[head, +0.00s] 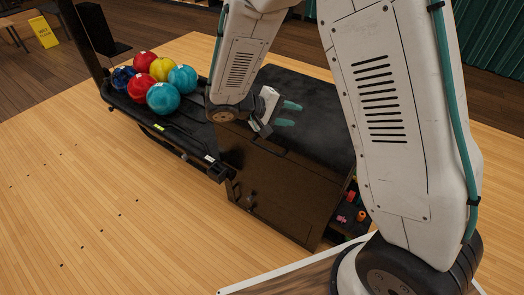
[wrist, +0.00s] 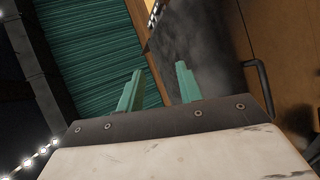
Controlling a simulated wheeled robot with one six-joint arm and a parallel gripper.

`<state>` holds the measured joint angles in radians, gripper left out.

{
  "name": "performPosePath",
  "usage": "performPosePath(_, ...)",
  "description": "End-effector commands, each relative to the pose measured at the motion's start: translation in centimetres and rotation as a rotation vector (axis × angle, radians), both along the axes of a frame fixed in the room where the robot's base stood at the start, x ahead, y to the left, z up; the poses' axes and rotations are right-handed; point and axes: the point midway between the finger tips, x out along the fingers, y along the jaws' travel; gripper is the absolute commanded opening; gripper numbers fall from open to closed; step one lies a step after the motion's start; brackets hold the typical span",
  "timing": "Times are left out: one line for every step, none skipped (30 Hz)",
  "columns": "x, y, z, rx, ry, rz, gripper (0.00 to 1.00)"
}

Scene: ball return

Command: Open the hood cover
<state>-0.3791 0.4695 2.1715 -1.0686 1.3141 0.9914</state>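The ball return has a smooth black top section (head: 318,98) and a large brown panel (head: 275,195) in front of it. A dark bar handle (head: 268,146) is on the panel's far edge; it also shows at the right in the wrist view (wrist: 262,88). I cannot tell which section is the hood cover. My gripper (head: 288,114) is above the black top, near the handle and apart from it. In the wrist view its two teal fingers (wrist: 158,85) are apart with nothing between them. My arm hides part of the machine.
Several bowling balls (head: 163,98) sit on the rack at the left of the machine. Small coloured parts (head: 344,218) show in a dark gap at the panel's right side. A yellow sign (head: 44,32) stands far left. The wooden lane floor (head: 70,215) at left is clear.

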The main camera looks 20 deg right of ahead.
Motion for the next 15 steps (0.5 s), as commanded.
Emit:
performPosePath(1.2, 1.1, -2.4, -0.045, -0.001, 0.051, 0.36)
performPosePath(1.9, 1.7, -3.6, -0.069, -0.011, 0.081, 0.36)
performPosePath(2.8, 2.5, -5.3, -0.099, -0.026, 0.124, 0.36)
performPosePath(3.4, 3.1, -6.6, -0.119, -0.037, 0.156, 0.36)
performPosePath(4.0, 3.8, -8.0, -0.137, -0.048, 0.19, 0.36)
performPosePath(4.6, 4.6, -9.8, -0.158, -0.063, 0.234, 0.36)
performPosePath(5.0, 5.3, -11.1, -0.172, -0.074, 0.267, 0.36)
performPosePath(5.3, 5.9, -12.5, -0.182, -0.085, 0.3, 0.36)
performPosePath(5.7, 6.7, -14.2, -0.194, -0.099, 0.341, 0.36)
performPosePath(5.9, 7.2, -15.4, -0.202, -0.108, 0.371, 0.36)
performPosePath(6.1, 7.7, -16.5, -0.207, -0.117, 0.397, 0.36)
performPosePath(6.2, 8.3, -17.8, -0.212, -0.129, 0.43, 0.36)
performPosePath(6.3, 8.7, -18.7, -0.214, -0.135, 0.453, 0.36)
performPosePath(6.3, 9.1, -19.6, -0.216, -0.141, 0.473, 0.36)
performPosePath(6.4, 9.4, -20.5, -0.218, -0.149, 0.494, 0.36)
